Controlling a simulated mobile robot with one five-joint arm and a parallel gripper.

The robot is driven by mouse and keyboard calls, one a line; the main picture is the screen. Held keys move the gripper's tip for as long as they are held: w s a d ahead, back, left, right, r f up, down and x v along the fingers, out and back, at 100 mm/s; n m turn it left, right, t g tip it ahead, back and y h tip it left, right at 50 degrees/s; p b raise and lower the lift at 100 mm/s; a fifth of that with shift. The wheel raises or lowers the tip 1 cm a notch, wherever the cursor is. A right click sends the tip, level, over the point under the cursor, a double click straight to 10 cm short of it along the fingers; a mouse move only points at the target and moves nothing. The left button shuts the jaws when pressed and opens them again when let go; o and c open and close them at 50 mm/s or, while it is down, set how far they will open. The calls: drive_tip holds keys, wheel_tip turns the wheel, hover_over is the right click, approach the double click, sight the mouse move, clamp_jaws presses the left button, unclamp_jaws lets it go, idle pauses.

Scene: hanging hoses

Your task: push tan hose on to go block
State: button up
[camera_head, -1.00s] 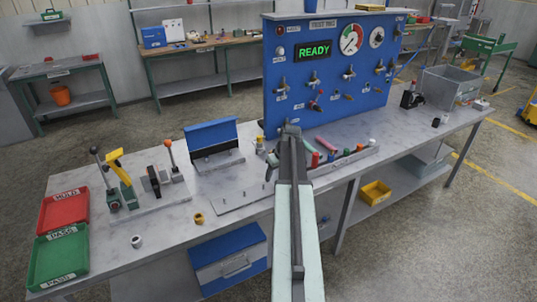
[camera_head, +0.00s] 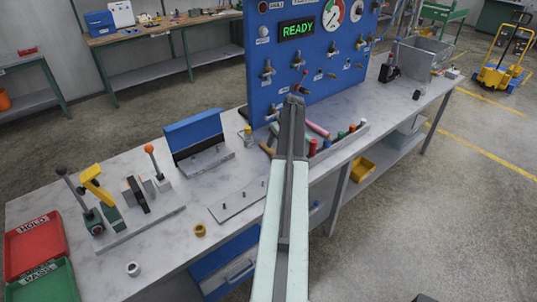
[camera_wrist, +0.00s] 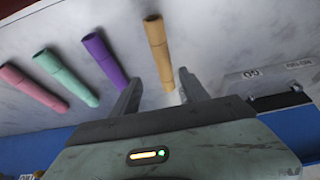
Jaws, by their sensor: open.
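In the head view a tan hose piece (camera_head: 267,149) shows just left of my arm's end, partly hidden. In the head view the blue-backed grey fixture (camera_head: 205,160) stands on the bench left of my arm.
The blue READY panel (camera_head: 310,60) rises behind my arm. A plate with pegs (camera_head: 238,200) and a lever fixture (camera_head: 110,205) are on the bench.

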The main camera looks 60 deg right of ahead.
sight(272, 150)
drive_tip(key=shift+x, duration=0.8)
drive_tip(key=shift+s+r, duration=0.1)
drive_tip(key=shift+r, duration=0.05)
drive_tip(key=f+b, duration=0.2)
drive_tip(key=w+f+b, duration=0.1)
drive_tip(key=f+b, duration=0.1)
drive_tip(key=b, duration=0.1)
drive_tip(key=shift+a+f, duration=0.25)
drive_tip(key=shift+f, duration=0.1)
drive_tip(key=shift+w+f, duration=0.15)
drive_tip(key=shift+f, duration=0.15)
drive_tip(key=shift+r, duration=0.2)
clamp_jaws()
